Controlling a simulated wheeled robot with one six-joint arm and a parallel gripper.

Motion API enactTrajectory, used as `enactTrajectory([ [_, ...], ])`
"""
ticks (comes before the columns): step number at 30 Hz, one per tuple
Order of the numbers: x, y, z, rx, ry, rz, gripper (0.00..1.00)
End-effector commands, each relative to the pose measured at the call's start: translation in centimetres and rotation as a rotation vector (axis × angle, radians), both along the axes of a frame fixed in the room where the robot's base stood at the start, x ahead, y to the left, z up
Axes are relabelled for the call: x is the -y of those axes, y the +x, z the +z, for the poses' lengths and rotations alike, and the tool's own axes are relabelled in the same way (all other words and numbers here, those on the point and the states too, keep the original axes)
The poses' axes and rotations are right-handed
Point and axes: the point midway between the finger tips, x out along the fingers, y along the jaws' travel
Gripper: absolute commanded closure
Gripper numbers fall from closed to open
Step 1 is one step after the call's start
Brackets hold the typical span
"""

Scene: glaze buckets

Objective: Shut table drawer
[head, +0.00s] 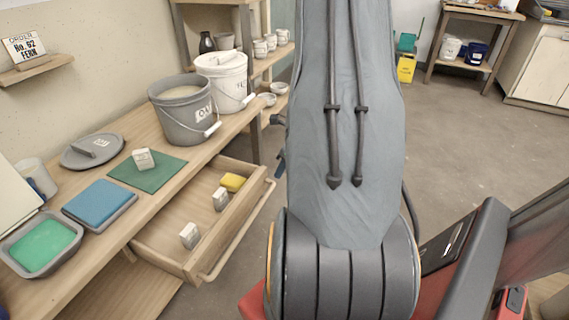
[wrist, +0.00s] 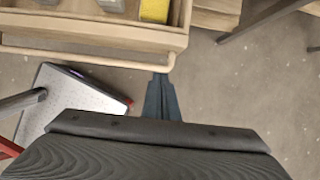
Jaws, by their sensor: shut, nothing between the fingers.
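The table drawer (head: 172,241) is pulled out from the wooden table (head: 136,127) in the head view. It holds two small whitish blocks (head: 189,235) and a yellow block (head: 233,182). A pale bar handle (head: 237,233) runs along its front. In the wrist view the drawer front (wrist: 95,32) and handle (wrist: 60,59) lie across the top. My gripper (wrist: 161,82) is shut and empty, with its tips close to the right end of the handle. I cannot tell whether they touch. In the head view my arm hides most of the gripper.
A grey bucket (head: 184,110) and a white bucket (head: 225,80) stand on the table. A green mat (head: 150,178), a blue-topped tray (head: 99,204) and a green-filled tray (head: 42,246) lie nearer. Shelves stand behind. The floor (head: 455,130) to the right is open.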

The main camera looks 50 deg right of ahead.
Motion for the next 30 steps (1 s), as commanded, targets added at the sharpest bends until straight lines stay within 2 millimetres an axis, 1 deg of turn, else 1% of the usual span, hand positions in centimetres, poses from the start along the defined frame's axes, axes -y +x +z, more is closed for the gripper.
enactTrajectory([
  [1,-0.2,0.4,-1.2,-0.002,0.003,0.000,1.00],
  [3,-0.4,1.0,-2.0,-0.001,0.001,0.003,1.00],
  [6,-1.0,2.5,-1.5,0.001,-0.002,0.005,1.00],
  [12,-1.5,4.1,-1.5,-0.001,-0.001,0.002,1.00],
  [25,-1.6,4.4,-1.5,0.000,0.000,0.001,1.00],
  [30,-1.3,4.8,-1.4,0.000,-0.001,-0.009,1.00],
])
